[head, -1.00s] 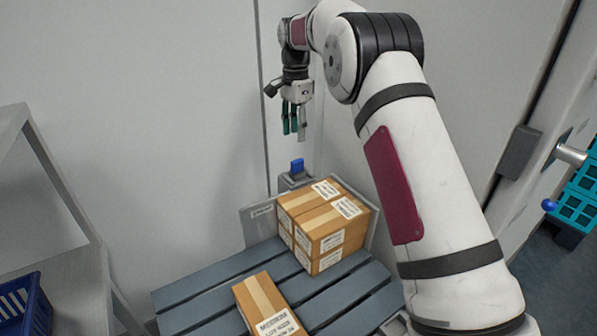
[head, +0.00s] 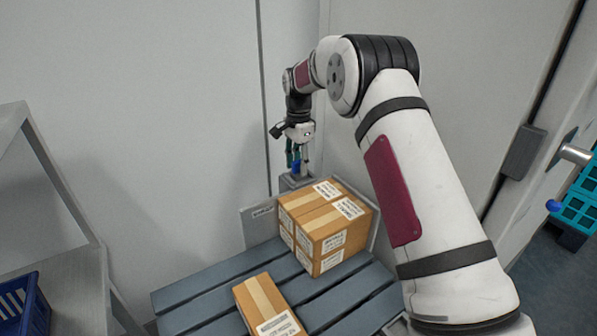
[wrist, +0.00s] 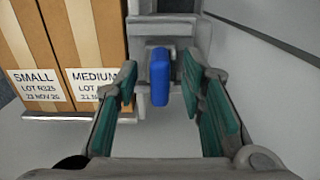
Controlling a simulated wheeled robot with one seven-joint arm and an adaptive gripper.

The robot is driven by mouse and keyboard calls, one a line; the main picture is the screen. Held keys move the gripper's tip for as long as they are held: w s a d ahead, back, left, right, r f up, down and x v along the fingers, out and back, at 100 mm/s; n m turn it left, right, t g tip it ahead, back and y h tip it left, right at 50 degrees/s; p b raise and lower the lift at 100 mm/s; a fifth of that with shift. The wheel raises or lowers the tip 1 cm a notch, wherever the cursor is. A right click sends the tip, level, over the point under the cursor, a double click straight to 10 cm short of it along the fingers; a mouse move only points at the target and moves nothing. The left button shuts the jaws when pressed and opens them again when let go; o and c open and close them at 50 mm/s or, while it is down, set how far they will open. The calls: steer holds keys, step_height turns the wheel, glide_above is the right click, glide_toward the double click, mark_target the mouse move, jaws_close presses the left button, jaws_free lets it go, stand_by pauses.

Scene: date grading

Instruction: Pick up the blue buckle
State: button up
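The blue buckle (wrist: 159,76) stands upright on a grey mount (wrist: 160,30) behind the stacked boxes. In the head view the buckle (head: 296,167) shows partly between the fingers. My gripper (wrist: 161,95) is open, with its green-padded fingers apart on either side of the buckle. In the wrist view there is a gap between the buckle and each finger, and the buckle lies near the fingertip end. In the head view my gripper (head: 297,163) points down at the mount.
Stacked cardboard boxes (head: 325,222) stand on a grey slatted platform (head: 185,292), close to my gripper's left in the wrist view. A single box (head: 265,305) lies nearer. A wall rises behind the mount. A blue crate (head: 38,305) sits on a shelf at left.

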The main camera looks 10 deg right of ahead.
jaws_close()
steer(key=shift+r, duration=0.1)
